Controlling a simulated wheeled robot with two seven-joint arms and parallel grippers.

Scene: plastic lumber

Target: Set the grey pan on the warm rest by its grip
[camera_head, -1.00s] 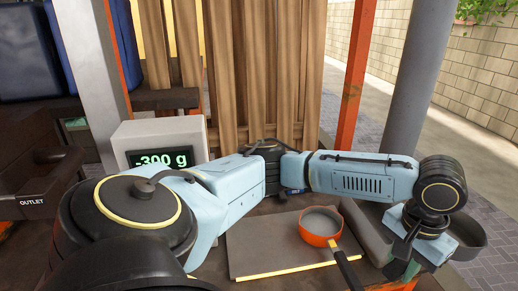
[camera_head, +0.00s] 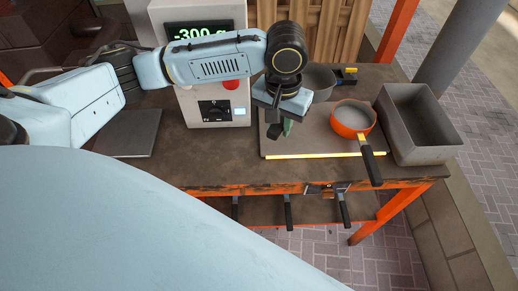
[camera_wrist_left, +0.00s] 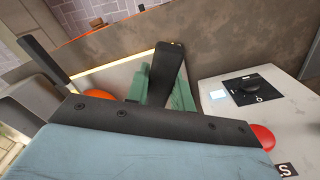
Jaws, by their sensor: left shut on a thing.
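The grey pan (camera_head: 319,80) shows in the head view just behind and right of my left gripper (camera_head: 287,128), partly hidden by the wrist. The gripper's green fingers (camera_wrist_left: 160,88) are shut on the pan's black grip (camera_wrist_left: 169,62); the grip's end sticks out at the front left. The pan is over the back part of a flat grey rest (camera_head: 290,145) with a bright yellow front strip. I cannot tell whether it touches. A second, darker plate (camera_head: 128,134) without a lit strip lies left. My right gripper is not in view.
An orange pan (camera_head: 352,118) sits on the lit rest's right side, its black handle pointing forward. A grey bin (camera_head: 422,135) stands right of it. A white scale box (camera_head: 205,118) with a red button stands left of my gripper. Handles hang below the table edge.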

